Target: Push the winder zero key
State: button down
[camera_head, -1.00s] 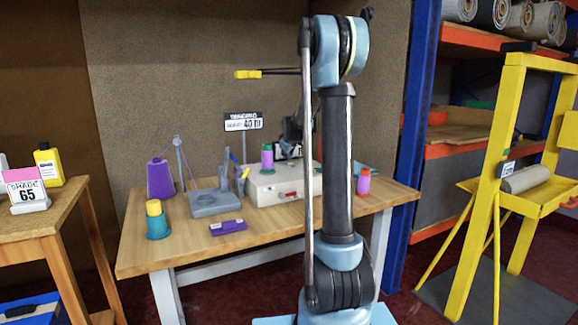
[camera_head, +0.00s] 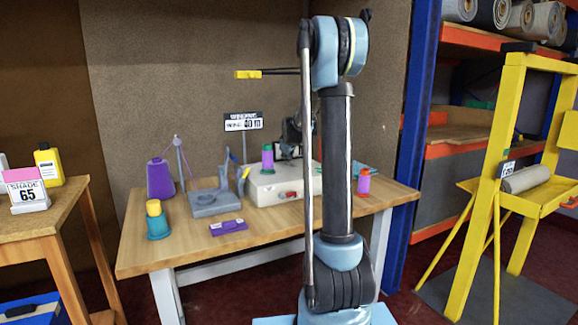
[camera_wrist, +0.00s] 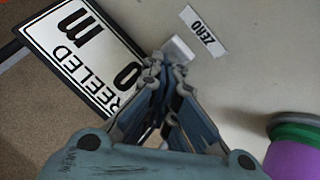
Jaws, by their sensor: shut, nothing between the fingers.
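The zero key is a small pale grey block (camera_wrist: 181,47) beside the white ZERO label (camera_wrist: 203,32) in the wrist view. My gripper (camera_wrist: 168,64) is shut and empty, with its fingertips at the near edge of the key. They overlap part of it, and I cannot tell whether they touch it. A black-framed plate reading REELED 0 m (camera_wrist: 84,50) lies to the left. In the head view the pale winder box (camera_head: 285,186) stands on the wooden table. My arm hides part of the box and most of the gripper there.
A purple and green spool (camera_wrist: 296,148) stands close on the right in the wrist view. On the table (camera_head: 268,236) are a purple cone (camera_head: 160,179), a grey stand (camera_head: 208,203), a teal and yellow spool (camera_head: 156,222) and a purple item (camera_head: 228,226). The table's front middle is clear.

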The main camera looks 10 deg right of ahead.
jog(key=shift+r, duration=0.8)
jog(key=shift+r, duration=2.55)
jog(key=m+g, duration=0.2)
send_near(287, 163)
jog(key=s+r, duration=0.1)
jog(key=s, duration=0.7)
jog(key=s+d+f+m+g, duration=0.15)
jog(key=s+f, duration=0.35)
jog(key=s, duration=0.9)
jog(key=s+f+m+g, duration=0.2)
jog(key=s+f+m, duration=0.15)
jog(key=s, duration=1.15)
jog(key=s+f+m+g, duration=0.1)
jog(key=s+f, duration=0.9)
jog(key=s, duration=0.3)
jog(key=shift+a+m, duration=0.15)
jog(key=shift+m, duration=0.25)
